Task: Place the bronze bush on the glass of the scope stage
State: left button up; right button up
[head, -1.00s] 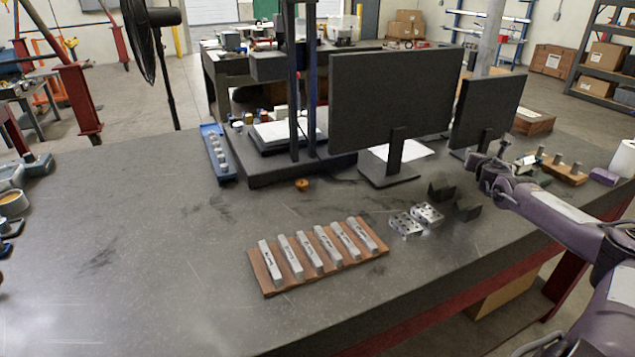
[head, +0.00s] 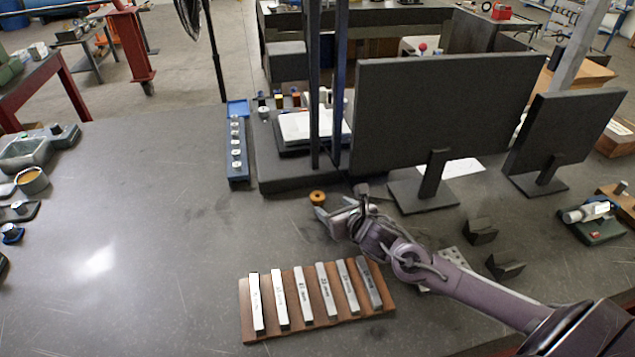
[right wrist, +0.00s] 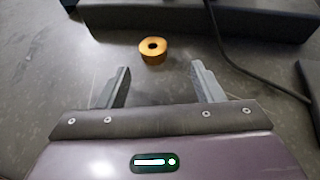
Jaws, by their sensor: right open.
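The bronze bush (head: 317,197) is a small orange-gold ring lying on the bench in front of the scope stand's dark base. In the right wrist view the bush (right wrist: 153,50) sits ahead of the fingertips, with its hole facing up. My right gripper (head: 325,220) is open and empty, close to the bush on its near side. Its two spread fingers (right wrist: 158,85) show in the right wrist view, apart from the bush. The scope stage (head: 312,127) is a pale flat plate on the dark base, partly hidden by the dark posts. My left gripper is not in view.
A large dark monitor (head: 440,120) stands right of the posts. A blue rack (head: 237,165) stands left of the stage. A wooden board (head: 315,325) with several metal bars lies nearer. A dark cable (right wrist: 230,50) runs right of the bush. The bench's left middle is clear.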

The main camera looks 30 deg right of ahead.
aim_at(321, 200)
jog(key=shift+w+a, duration=0.25)
jog(key=shift+w+a+p, duration=0.25)
jog(key=shift+w+p, duration=0.35)
jog(key=p+x, duration=0.1)
jog(key=x, duration=0.2)
jog(key=shift+s+d+f, duration=0.1)
jog(key=shift+s, duration=0.05)
jog(key=shift+x, duration=0.75)
jog(key=shift+f, duration=0.1)
jog(key=shift+c, duration=0.9)
jog(key=c, duration=0.5)
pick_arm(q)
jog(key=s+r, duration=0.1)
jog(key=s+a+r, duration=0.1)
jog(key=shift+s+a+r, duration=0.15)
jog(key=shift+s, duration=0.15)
pick_arm(e)
jog(key=c, duration=0.6)
